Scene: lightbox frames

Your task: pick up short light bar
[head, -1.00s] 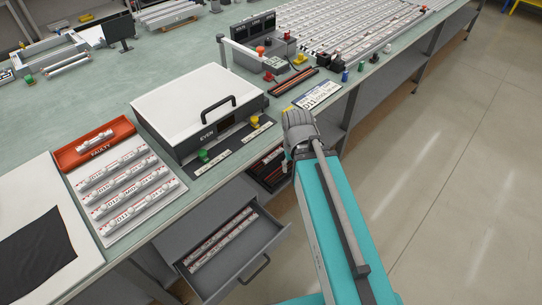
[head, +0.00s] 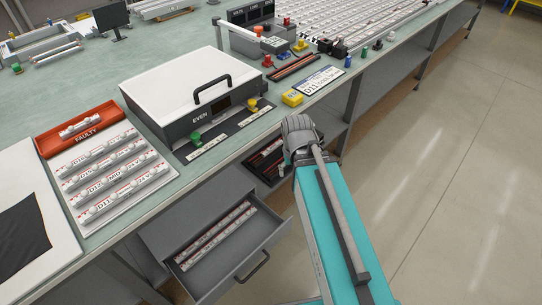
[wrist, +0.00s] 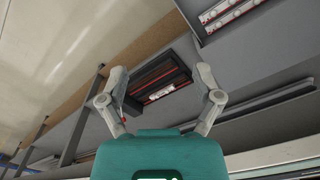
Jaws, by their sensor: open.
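My gripper (wrist: 162,76) is open and empty in the wrist view, its two fingers spread wide. Between them, farther off, is a dark tray (wrist: 138,103) with red strips and a short white bar-like piece (wrist: 160,93) with markings. I cannot be sure that piece is the short light bar. In the head view the dark tray (head: 257,164) sits under the bench right of the open drawer, partly hidden by my arm. Another short bar (head: 79,126) lies in the red FAULTY tray (head: 103,131).
The open drawer (head: 216,272) holds two long bars (head: 216,237) and juts out beside the dark tray. Several bars lie on a white rack (head: 165,182). The EVEN box (head: 165,95) stands above on the bench (head: 60,85). The floor at the right is clear.

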